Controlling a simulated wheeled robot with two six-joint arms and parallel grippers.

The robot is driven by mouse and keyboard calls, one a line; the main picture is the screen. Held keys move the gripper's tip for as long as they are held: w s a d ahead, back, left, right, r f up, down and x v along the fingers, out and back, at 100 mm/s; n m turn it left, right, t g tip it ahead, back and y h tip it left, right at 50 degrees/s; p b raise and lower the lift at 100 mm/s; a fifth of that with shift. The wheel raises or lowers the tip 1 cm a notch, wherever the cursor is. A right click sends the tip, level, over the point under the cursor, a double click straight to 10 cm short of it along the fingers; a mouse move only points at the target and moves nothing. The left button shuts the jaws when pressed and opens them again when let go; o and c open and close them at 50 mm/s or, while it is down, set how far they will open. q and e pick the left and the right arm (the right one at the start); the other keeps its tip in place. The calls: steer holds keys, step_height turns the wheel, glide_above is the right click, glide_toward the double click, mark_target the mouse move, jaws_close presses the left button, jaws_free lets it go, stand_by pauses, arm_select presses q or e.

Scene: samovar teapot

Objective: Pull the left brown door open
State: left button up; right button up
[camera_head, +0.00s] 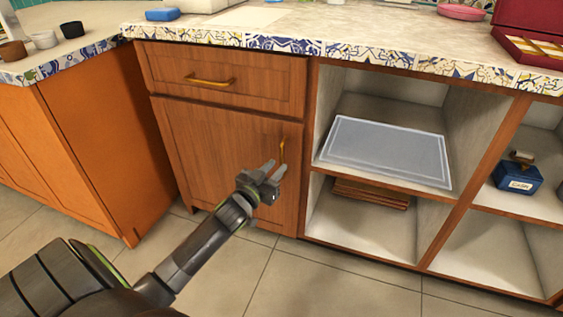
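The brown door (215,150) is a wooden cabinet door below a drawer, and it looks closed. Its brass vertical handle (283,150) is near the door's right edge. My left gripper (272,169) is in front of the door's right side, just below and left of the handle. Its two fingers are apart and point up toward the handle, with nothing visible between them. I cannot tell whether a finger touches the handle or the door. My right gripper is not in view.
A drawer (225,79) with a brass handle is above the door. To the right are open shelves with a grey tray (386,151) and a blue box (517,178). An orange-brown cabinet (108,140) stands at the left. The tiled floor (330,285) in front is clear.

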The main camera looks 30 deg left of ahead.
mark_target(281, 161)
arm_select(q)
steer(key=shift+w+a+b, duration=0.1)
steer(key=shift+w+b, duration=0.25)
steer(key=shift+w, duration=1.65)
jaws_close()
